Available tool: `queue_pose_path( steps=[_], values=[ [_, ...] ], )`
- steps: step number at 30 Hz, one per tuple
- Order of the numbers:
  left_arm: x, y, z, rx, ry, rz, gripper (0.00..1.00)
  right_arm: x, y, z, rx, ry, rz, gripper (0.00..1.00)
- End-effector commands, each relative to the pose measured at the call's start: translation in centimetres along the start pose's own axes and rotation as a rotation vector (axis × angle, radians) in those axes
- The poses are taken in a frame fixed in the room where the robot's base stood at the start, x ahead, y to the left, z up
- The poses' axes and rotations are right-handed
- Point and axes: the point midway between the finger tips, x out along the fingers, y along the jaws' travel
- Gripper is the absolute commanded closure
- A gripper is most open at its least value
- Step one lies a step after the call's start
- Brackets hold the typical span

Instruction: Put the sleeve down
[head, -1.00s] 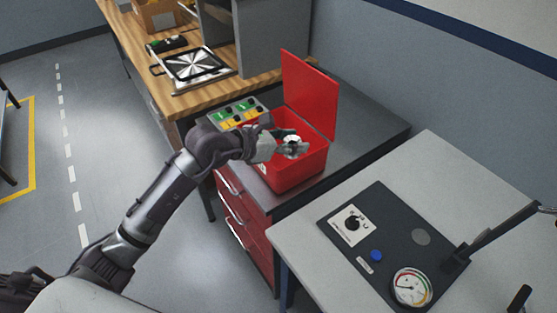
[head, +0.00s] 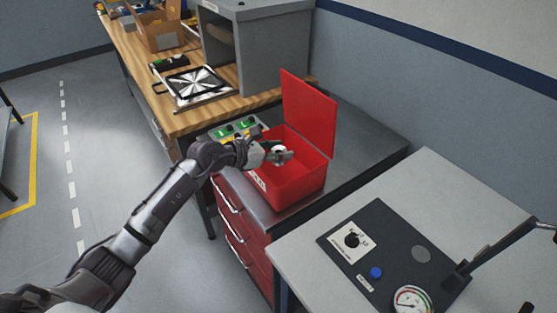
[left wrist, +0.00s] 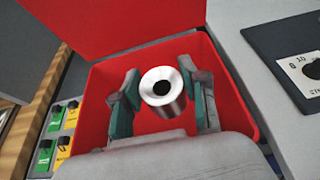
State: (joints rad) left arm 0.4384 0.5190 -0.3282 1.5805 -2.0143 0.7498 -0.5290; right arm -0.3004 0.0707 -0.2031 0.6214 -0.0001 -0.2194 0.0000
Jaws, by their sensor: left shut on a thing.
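The sleeve (left wrist: 162,92) is a short, shiny metal cylinder with a dark bore. In the left wrist view it sits between the two greenish finger pads of my left gripper (head: 281,155), which is shut on it. In the head view the sleeve shows only as a small pale spot (head: 278,149). My left gripper holds it over the open red box (head: 295,187), whose lid (head: 309,112) stands up at the back. The red box inside shows around the fingers in the left wrist view (left wrist: 95,105). My right gripper is not in view.
A panel with green and yellow switches (head: 236,131) stands left of the box. A wooden bench (head: 225,105) with a grey cabinet (head: 275,55) lies behind. A light table (head: 300,250) with a dark gauge panel (head: 400,250) is at right. Bare grey top (head: 370,135) lies right of the box.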

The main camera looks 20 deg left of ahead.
Motion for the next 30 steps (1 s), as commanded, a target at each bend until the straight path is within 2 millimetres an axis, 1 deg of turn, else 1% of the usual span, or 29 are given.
queue_pose_path(
  steps=[2,6,9,17,30],
  values=[
    [0.2,0.1,-0.7,-0.002,0.000,0.000,1.00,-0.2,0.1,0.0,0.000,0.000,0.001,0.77],
    [1.0,0.1,-2.6,-0.004,0.000,0.000,1.00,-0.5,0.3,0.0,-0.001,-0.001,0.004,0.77],
    [1.4,0.1,-3.4,-0.002,-0.002,0.001,1.00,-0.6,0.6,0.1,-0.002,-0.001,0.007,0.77],
    [1.5,0.1,-3.6,0.001,-0.003,0.001,1.00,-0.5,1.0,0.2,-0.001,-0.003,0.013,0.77],
    [2.0,0.1,-4.8,0.002,-0.002,0.001,1.00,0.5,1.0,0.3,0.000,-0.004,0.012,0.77]
  ],
)
